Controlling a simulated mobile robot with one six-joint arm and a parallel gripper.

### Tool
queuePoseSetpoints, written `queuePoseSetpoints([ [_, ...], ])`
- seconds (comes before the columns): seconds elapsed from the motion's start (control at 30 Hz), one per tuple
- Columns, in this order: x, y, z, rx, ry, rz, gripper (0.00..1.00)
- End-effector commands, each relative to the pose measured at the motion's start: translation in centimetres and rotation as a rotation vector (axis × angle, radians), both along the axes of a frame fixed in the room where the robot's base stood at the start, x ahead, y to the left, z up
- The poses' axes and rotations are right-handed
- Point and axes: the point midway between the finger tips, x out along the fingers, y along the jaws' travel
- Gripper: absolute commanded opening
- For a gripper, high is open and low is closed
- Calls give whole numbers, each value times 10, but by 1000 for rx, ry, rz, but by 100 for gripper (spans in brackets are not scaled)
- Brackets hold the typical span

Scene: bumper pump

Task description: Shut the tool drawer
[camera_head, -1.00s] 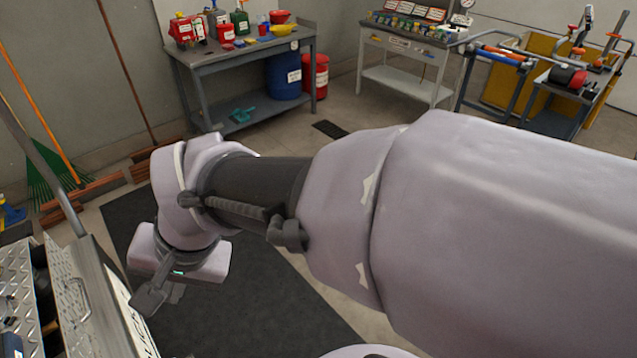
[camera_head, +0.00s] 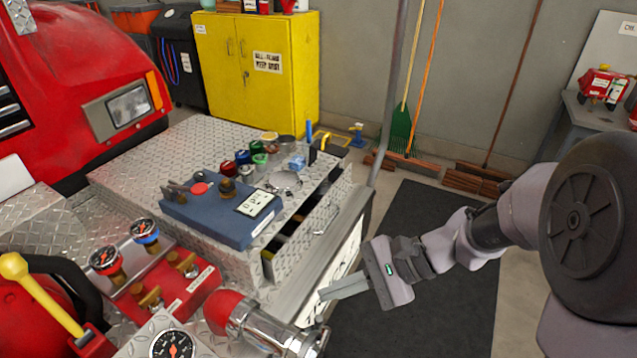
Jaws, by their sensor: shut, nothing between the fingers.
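The tool drawer (camera_head: 338,197) is pulled part way out of the diamond-plate bumper box. Its metal front carries a bar handle (camera_head: 326,219), and a dark gap with some contents shows behind the front. My gripper (camera_head: 323,293) is shut and empty, its fingers pointing left. In the picture it is below and to the right of the drawer front, over the bumper's front side. I see no contact with the drawer; the exact distance is hard to tell.
On the diamond-plate top (camera_head: 140,165) lie a blue case (camera_head: 215,218) and several coloured caps. A red pump panel (camera_head: 170,290) with gauges and a red-and-chrome nozzle (camera_head: 262,325) stand at the front left. Open floor with a dark mat (camera_head: 440,215) lies to the right.

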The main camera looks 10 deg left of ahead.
Motion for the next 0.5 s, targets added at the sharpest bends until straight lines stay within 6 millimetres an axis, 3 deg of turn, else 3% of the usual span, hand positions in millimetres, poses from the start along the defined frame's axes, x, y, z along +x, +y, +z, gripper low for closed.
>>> queuePoseSetpoints([
  [0.1,46,15,-55,218,198,-150,0],
  [0.2,86,18,-116,405,342,-332,0],
  [0.3,110,12,-172,531,429,-496,0],
  [0.4,120,4,-209,597,470,-604,0],
  [0.5,124,3,-223,620,482,-646,0],
])
